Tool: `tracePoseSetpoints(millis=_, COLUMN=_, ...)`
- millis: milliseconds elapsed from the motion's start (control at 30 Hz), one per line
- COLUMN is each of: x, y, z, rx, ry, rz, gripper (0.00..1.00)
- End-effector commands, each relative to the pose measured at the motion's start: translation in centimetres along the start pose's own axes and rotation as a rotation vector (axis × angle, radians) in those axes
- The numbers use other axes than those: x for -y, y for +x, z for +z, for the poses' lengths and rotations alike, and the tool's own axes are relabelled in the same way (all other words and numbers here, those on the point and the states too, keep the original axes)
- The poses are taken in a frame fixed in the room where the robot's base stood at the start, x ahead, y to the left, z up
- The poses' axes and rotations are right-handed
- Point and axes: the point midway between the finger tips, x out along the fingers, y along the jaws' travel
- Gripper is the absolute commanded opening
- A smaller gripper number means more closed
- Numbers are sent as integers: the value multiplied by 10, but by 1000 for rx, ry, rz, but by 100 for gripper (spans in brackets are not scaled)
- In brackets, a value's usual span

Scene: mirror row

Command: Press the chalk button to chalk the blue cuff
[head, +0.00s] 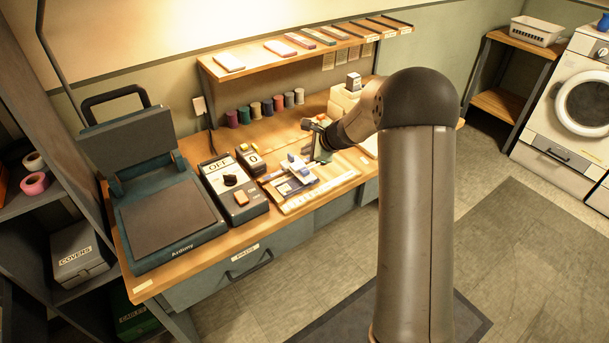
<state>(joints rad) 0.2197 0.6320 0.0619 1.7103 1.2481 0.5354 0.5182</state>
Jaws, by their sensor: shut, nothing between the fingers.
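My gripper (319,153) is shut and empty, low over the workbench, just behind and to the right of a small white-and-blue device (298,166). The arm partly hides the gripper, and I cannot tell whether its fingertips touch anything. A dark blue flat piece, seemingly the blue cuff (278,189), lies on a pale board with lettering along its front edge (318,193), beside the device. No part clearly reads as the chalk button. An orange button (240,198) shows on the grey control box (233,188) marked OFF, to the left, apart from my gripper.
A heat press (165,224) with a raised lid stands at the left of the bench. A small display box (251,158) reads 0. Several thread spools (255,110) line the back, below a shelf (300,48). A pale machine (344,102) stands behind the gripper.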

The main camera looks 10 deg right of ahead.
Motion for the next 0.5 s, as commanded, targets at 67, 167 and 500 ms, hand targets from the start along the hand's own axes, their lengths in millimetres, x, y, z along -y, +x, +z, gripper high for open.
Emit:
tracePoseSetpoints(millis=67, x=-9, y=13, z=-9, rx=0, ry=1, rz=1, gripper=0)
tracePoseSetpoints(millis=167, x=-17, y=23, z=-17, rx=0, ry=0, rz=0, gripper=0)
tracePoseSetpoints(millis=500, x=-23, y=32, z=-23, rx=0, ry=0, rz=-1, gripper=0)
